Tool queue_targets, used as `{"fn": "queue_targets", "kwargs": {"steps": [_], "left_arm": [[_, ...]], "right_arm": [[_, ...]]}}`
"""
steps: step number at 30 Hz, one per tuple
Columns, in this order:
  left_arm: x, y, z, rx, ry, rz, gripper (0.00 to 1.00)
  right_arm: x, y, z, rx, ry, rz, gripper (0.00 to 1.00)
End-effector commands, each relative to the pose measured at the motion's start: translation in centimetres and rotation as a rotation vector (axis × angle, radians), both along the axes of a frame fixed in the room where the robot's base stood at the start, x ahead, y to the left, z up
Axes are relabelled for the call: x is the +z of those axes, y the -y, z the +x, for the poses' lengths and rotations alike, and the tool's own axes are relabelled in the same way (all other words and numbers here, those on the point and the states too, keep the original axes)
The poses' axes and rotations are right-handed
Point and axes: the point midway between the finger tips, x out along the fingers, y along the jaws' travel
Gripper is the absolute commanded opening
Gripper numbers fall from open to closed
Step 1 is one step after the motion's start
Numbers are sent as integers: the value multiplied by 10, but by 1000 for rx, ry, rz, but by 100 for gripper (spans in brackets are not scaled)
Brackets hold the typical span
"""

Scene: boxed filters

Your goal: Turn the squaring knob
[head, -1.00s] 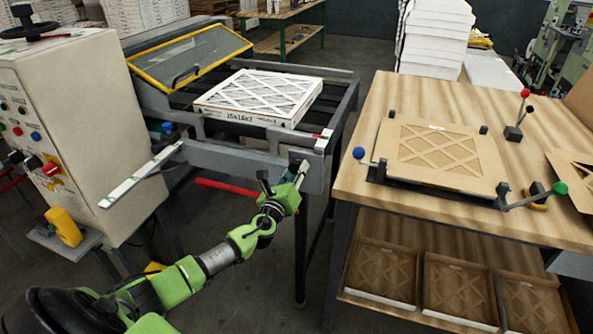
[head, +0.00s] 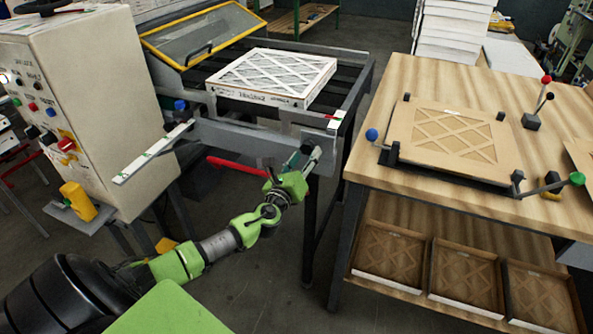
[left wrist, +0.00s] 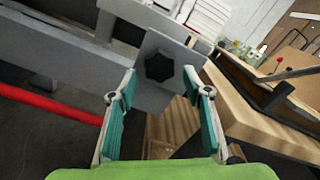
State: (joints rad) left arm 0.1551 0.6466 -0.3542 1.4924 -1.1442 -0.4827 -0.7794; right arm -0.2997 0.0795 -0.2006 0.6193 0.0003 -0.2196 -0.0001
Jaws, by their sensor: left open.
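The squaring knob (left wrist: 159,67) is a black, lobed knob on a grey plate, seen in the left wrist view. My left gripper (left wrist: 160,96) is open, with teal finger pads on either side of the view. The knob shows in the gap beyond the fingertips, with no contact visible. In the head view my left gripper (head: 304,161) is at the front right corner of the grey machine frame (head: 240,138), and the knob is hard to tell apart there. My right gripper is not in view.
A boxed filter (head: 272,78) lies on the machine. A red bar (head: 238,167) sits below its front rail. A control cabinet (head: 95,110) stands left. A wooden table (head: 400,85) with a filter fixture (head: 450,138) stands close on the right, with trays (head: 465,278) beneath.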

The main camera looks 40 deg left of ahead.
Motion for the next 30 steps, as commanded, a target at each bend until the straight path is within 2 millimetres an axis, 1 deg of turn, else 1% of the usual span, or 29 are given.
{"fn": "queue_targets", "kwargs": {"steps": [1, 6, 9, 12, 18, 30], "left_arm": [[-2, 3, -12, -2, -4, 0, 45], [-2, 11, -47, -2, -4, 0, 45], [-2, 15, -63, -1, -4, 0, 45], [-1, 18, -75, -2, -3, 0, 45], [0, 21, -86, -1, -1, 1, 45], [0, 21, -86, -1, -1, 1, 45]], "right_arm": [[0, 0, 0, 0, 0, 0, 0], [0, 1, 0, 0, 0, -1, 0], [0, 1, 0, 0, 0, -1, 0], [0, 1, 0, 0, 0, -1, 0], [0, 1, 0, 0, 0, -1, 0], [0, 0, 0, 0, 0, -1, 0]]}}
